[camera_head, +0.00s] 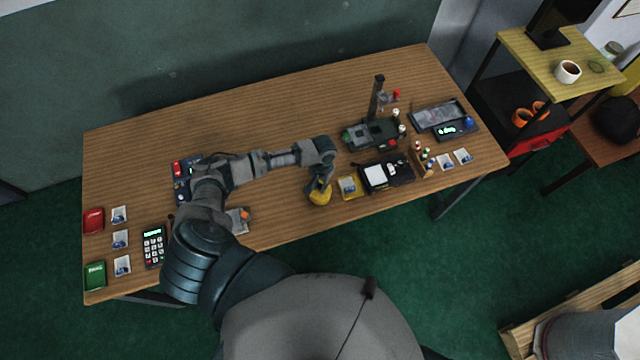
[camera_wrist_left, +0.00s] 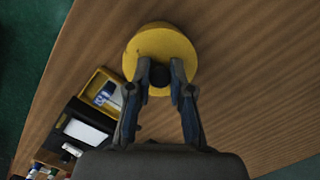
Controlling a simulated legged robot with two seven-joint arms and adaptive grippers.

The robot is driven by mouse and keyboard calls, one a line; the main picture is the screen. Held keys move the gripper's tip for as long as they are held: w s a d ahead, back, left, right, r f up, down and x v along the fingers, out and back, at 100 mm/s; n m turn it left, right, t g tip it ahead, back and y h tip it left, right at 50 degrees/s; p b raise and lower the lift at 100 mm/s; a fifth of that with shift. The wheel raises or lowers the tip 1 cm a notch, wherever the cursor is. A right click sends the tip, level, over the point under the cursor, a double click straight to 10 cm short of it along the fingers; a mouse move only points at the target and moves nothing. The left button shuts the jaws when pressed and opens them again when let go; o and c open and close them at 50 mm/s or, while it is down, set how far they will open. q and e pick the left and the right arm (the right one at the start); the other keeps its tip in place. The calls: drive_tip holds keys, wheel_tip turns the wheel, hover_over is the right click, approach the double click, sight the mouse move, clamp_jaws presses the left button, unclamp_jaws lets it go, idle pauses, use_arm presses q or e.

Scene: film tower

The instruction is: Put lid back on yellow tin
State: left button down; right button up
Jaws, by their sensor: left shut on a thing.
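A round yellow piece (camera_head: 320,198) with a dark knob is under my left gripper (camera_head: 319,184), near the table's front edge. It looks like the lid. In the left wrist view the fingers of my left gripper (camera_wrist_left: 160,72) are shut on the knob of this yellow lid (camera_wrist_left: 158,44). I cannot tell whether the lid touches the table. The open yellow tin (camera_head: 348,187), squarish with a white and blue packet inside, lies just right of it. The tin also shows in the left wrist view (camera_wrist_left: 92,82), apart from the lid. My right gripper is not in view.
A black case (camera_head: 398,172) stands right of the yellow tin. A dark device with a post (camera_head: 375,132) is behind it. A red tin (camera_head: 93,221), a green tin (camera_head: 95,275) and a keypad (camera_head: 154,246) are at the left. The back middle of the table is clear.

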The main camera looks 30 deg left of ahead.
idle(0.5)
use_arm(q)
drive_tip(key=shift+f+p, duration=0.15)
drive_tip(key=shift+p, duration=1.15)
idle(1.1)
idle(0.4)
drive_tip(key=shift+c, duration=2.4)
unclamp_jaws()
wheel_tip(320, 180, up, 2)
drive_tip(key=shift+r+p, duration=0.2)
drive_tip(key=shift+p, duration=0.9)
drive_tip(key=shift+r, duration=2.3)
